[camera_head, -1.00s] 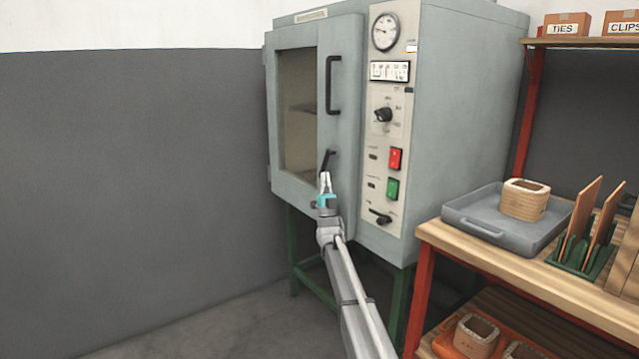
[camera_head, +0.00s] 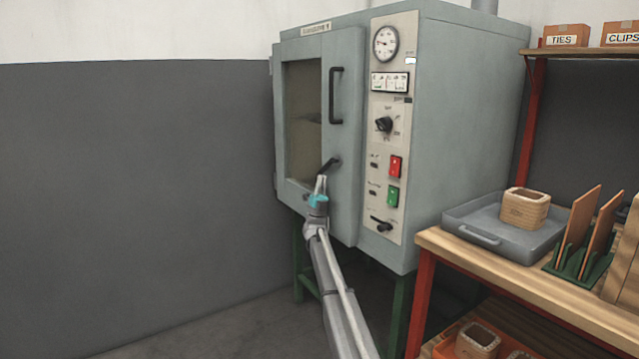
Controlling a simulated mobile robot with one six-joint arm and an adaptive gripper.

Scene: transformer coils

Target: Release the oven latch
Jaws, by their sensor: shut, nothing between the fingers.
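The oven (camera_head: 460,130) is a grey-green cabinet with a windowed door (camera_head: 347,205) on its front left. The door looks closed or nearly so; a small gap cannot be ruled out. The oven latch (camera_head: 329,165) is a short black lever low on the door, slanting down to the left from its pivot. My gripper (camera_head: 321,184) is shut and empty, with its fingertips at the lower left end of the latch. They look to be touching it, but contact is not certain. The black door handle (camera_head: 335,95) is above the latch.
A control panel (camera_head: 391,130) with a gauge, knobs and red and green buttons is right of the door. A wooden bench (camera_head: 470,250) with a grey tray (camera_head: 480,237) and a coil (camera_head: 524,208) stands at right. The floor at left is clear.

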